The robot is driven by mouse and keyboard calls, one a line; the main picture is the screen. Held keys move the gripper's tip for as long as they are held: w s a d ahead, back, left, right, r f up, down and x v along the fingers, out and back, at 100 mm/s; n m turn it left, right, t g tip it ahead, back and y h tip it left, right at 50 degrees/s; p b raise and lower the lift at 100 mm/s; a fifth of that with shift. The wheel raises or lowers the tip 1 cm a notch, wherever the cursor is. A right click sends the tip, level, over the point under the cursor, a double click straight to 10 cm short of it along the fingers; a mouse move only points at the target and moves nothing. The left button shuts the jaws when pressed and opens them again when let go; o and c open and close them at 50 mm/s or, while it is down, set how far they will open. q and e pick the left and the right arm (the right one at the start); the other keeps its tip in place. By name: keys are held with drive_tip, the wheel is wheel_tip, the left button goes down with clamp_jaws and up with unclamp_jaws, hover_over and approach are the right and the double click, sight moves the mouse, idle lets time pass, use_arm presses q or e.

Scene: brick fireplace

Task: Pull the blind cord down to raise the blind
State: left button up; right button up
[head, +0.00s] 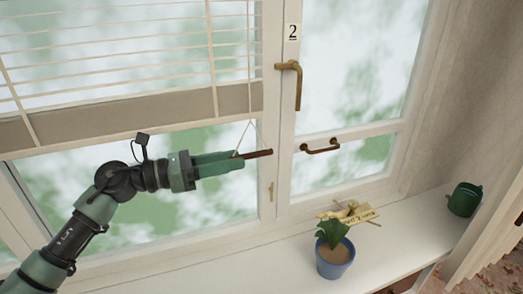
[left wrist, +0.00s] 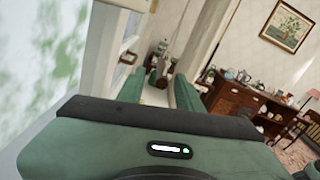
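The blind (head: 130,65) with pale slats and a beige bottom rail (head: 160,112) hangs over the upper part of the left window, with glass showing below it. A thin cord (head: 248,60) comes down in front of it and splits into a small triangle above a brown wooden bar (head: 262,153). My left gripper (head: 240,162) is at the bar's left part, its fingers pointing right. In the left wrist view my left gripper (left wrist: 157,92) shows its two green fingers apart. Whether either finger touches the bar is unclear. My right gripper is not in view.
A brass window handle (head: 297,80) and a bar handle (head: 321,146) are right of the gripper. On the white sill (head: 215,275) stand a blue pot (head: 335,262) with a plant and label, and a dark green pot (head: 464,199). A wooden sideboard (left wrist: 235,100) is beyond.

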sight(258, 155)
use_arm(q)
drive_tip(key=p+x, duration=0.2)
drive_tip(key=x, duration=0.4)
drive_tip(key=shift+r+p, duration=0.15)
drive_tip(key=shift+p, duration=0.15)
drive_tip(key=shift+d, duration=0.35)
clamp_jaws()
idle(0.8)
